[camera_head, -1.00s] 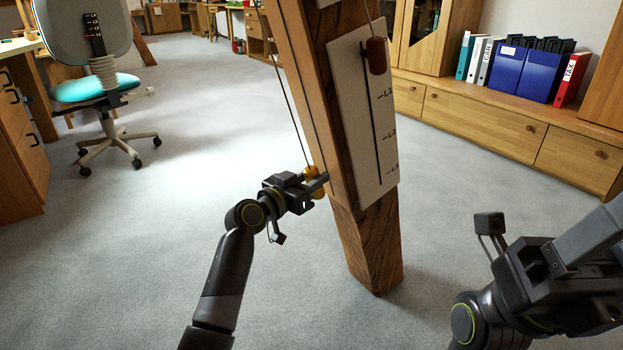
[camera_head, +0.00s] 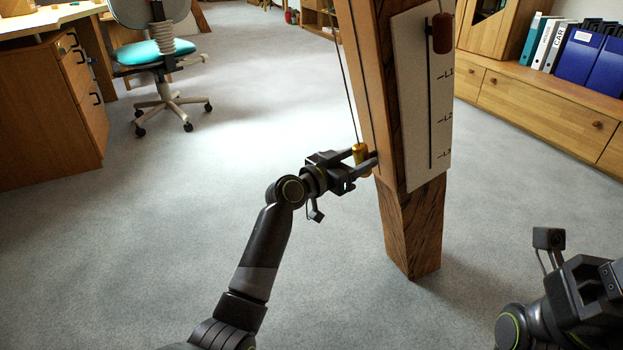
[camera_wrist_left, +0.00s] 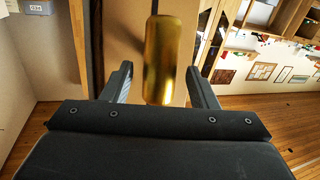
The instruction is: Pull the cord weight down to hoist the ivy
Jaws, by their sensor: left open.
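The brass cord weight (camera_head: 361,150) hangs on its cord beside the timber brace (camera_head: 412,225). My left gripper (camera_head: 367,161) is at the weight and open. In the left wrist view the weight (camera_wrist_left: 166,62) hangs between the two spread fingers, with a gap to each. A white board (camera_head: 411,100) on the brace has a slot and marks L1, L2 and L3. A red-brown piece (camera_head: 441,33) sits near the slot's top, above L1. My right gripper (camera_head: 585,290) is partly in view at the lower right; its fingers cannot be made out. The ivy is not seen.
A wooden cabinet (camera_head: 540,110) with binders (camera_head: 595,58) stands at the right back. A swivel chair (camera_head: 160,60) and a desk (camera_head: 50,115) are at the left.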

